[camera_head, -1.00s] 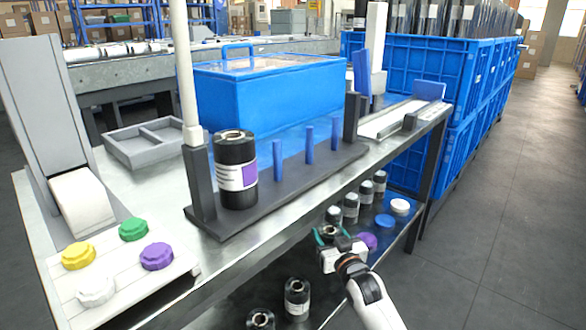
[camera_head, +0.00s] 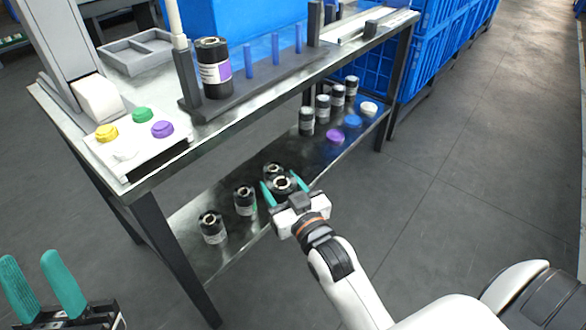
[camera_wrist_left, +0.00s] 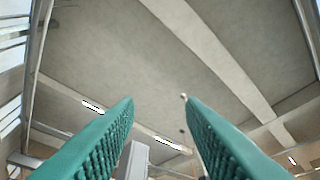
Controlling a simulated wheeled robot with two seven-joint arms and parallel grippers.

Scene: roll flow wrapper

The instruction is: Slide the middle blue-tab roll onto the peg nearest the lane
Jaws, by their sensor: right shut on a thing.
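My right gripper (camera_head: 281,187) is shut on a dark roll (camera_head: 284,184) with a pale core, held at the front edge of the lower shelf. Its tab colour cannot be made out. Another dark roll (camera_head: 272,169) is just behind it, partly hidden. Two more dark rolls with pale labels stand to the left, one nearer (camera_head: 213,228) and one further (camera_head: 244,201). On the upper bench, three blue pegs, left (camera_head: 248,60), middle (camera_head: 275,47) and right (camera_head: 298,39), stand bare on a dark base (camera_head: 232,92). My left gripper (camera_head: 30,262) is open and empty at lower left.
A purple-labelled roll (camera_head: 214,70) stands on the dark base. Several rolls stand on the lower shelf at right, beside purple (camera_head: 335,136), blue (camera_head: 352,121) and white (camera_head: 369,108) discs. The bench leg (camera_head: 178,262) and bench edge are obstacles. The floor at right is clear.

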